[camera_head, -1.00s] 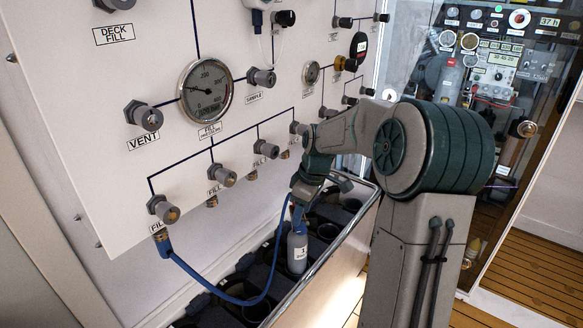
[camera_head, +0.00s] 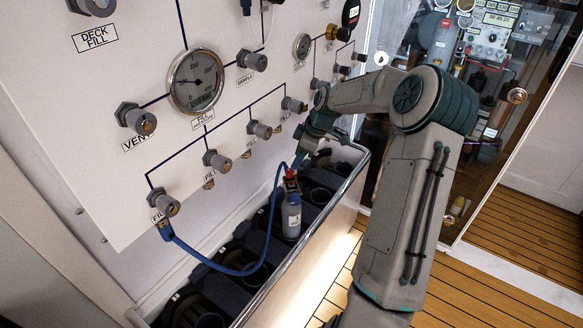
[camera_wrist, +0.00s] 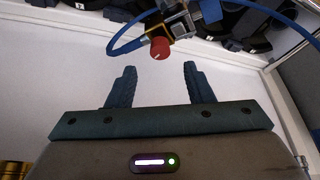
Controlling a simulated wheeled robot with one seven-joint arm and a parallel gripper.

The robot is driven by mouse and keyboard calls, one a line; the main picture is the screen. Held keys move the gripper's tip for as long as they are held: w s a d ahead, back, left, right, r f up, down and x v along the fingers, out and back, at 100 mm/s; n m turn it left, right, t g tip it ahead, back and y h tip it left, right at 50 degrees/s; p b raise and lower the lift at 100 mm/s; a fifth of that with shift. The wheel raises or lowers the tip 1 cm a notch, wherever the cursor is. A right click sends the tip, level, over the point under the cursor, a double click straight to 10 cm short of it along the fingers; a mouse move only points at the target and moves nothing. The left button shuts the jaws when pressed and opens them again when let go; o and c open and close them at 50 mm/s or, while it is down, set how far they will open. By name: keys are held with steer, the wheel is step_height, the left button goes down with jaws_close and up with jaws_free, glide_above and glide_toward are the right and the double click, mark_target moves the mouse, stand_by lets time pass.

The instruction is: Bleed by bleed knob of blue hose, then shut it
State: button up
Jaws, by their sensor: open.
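The blue hose (camera_head: 225,270) runs from the fill valve (camera_head: 163,203) at the panel's lower left, loops down, and rises to the top of a grey bottle (camera_head: 291,219). A small red part (camera_head: 291,175) shows at the bottle's top. In the wrist view the red knob (camera_wrist: 160,48) sits on a metal connector (camera_wrist: 169,22) with the blue hose (camera_wrist: 126,46) beside it. My gripper (camera_wrist: 160,70) is open and empty, with the red knob just beyond the fingertips, between their lines. In the head view my gripper (camera_head: 302,153) is above the bottle's top; its fingers are hard to make out.
The bottle stands in a dark rack (camera_head: 318,216) of several round slots, with a metal rail (camera_head: 310,235) along its front. The white panel (camera_head: 110,190) carries gauges (camera_head: 198,80) and several more valves. Wooden floor lies at the right.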

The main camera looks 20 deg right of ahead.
mark_target(290, 171)
steer(key=x, duration=0.6)
steer(key=shift+f, duration=0.1)
steer(key=c, duration=1)
